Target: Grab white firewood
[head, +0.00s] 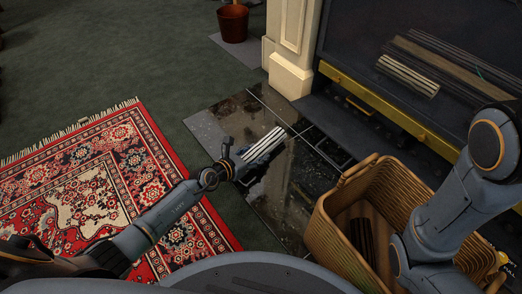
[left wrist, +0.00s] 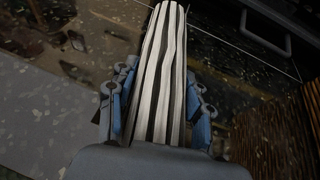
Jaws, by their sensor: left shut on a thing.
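A piece of white firewood (head: 264,143), pale with dark lengthwise stripes, is held by my left gripper (head: 238,165) over the dark glossy hearth tiles. In the left wrist view the white firewood (left wrist: 165,65) runs lengthwise away from the camera, between the two fingers of my left gripper (left wrist: 160,110). The fingers press on it from both sides. Another white striped log (head: 408,74) lies in the fireplace beside darker logs. My right arm shows at the right edge, but its gripper is not in view.
A wicker basket (head: 325,222) with a dark log (head: 362,238) inside stands at the lower right. A yellow-edged fireplace ledge (head: 390,108) is behind it. A red patterned rug (head: 95,190) lies left. A plant pot (head: 233,23) stands at the back.

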